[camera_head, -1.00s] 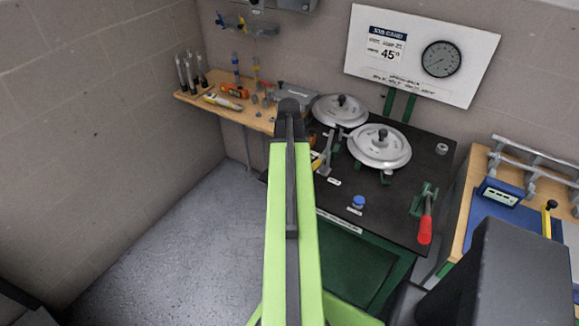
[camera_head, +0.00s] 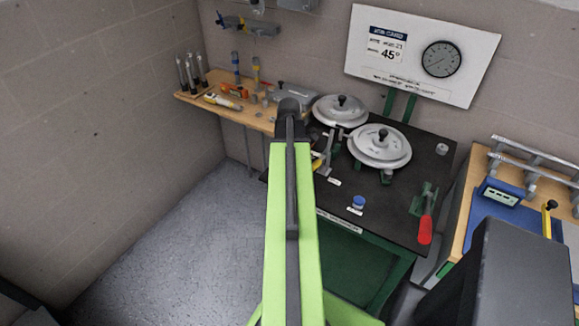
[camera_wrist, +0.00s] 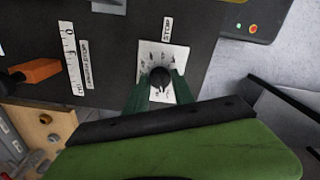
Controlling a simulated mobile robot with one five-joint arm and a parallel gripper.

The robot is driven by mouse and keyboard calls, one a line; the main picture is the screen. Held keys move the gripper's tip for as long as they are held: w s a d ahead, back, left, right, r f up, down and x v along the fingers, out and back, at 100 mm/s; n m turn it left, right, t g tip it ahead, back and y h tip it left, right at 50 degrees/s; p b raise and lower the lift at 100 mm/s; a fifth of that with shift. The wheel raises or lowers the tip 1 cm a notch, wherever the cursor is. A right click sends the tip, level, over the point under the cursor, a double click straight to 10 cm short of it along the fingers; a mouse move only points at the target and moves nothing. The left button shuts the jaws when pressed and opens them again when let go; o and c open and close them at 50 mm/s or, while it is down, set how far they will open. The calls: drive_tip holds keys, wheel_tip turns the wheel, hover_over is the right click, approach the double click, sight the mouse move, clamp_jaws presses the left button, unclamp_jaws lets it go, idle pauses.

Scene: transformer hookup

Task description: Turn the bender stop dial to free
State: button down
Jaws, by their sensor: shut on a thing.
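The stop dial (camera_wrist: 160,76) is a dark round knob on a white plate (camera_wrist: 146,58) with small marks that are too blurred to read. A white label (camera_wrist: 167,29) stands beside the plate on the dark bench top. My gripper (camera_wrist: 160,88) has its green fingers on either side of the knob and is shut on it. In the head view my own arm hides the dial and the gripper.
Two grey round bender wheels (camera_head: 380,148) stand on the black bench top (camera_head: 400,222). A blue knob (camera_head: 359,201) and a red-handled lever (camera_head: 425,228) are to the right of my arm. An orange handle (camera_wrist: 36,70) shows at left in the wrist view.

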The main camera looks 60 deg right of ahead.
drive_tip(key=shift+n, duration=0.8)
drive_tip(key=c, duration=1.1)
unclamp_jaws()
drive_tip(key=shift+o, duration=0.2)
drive_tip(key=shift+r, duration=0.1)
wheel_tip(320, 180, up, 17)
drive_tip(key=p, duration=1.7)
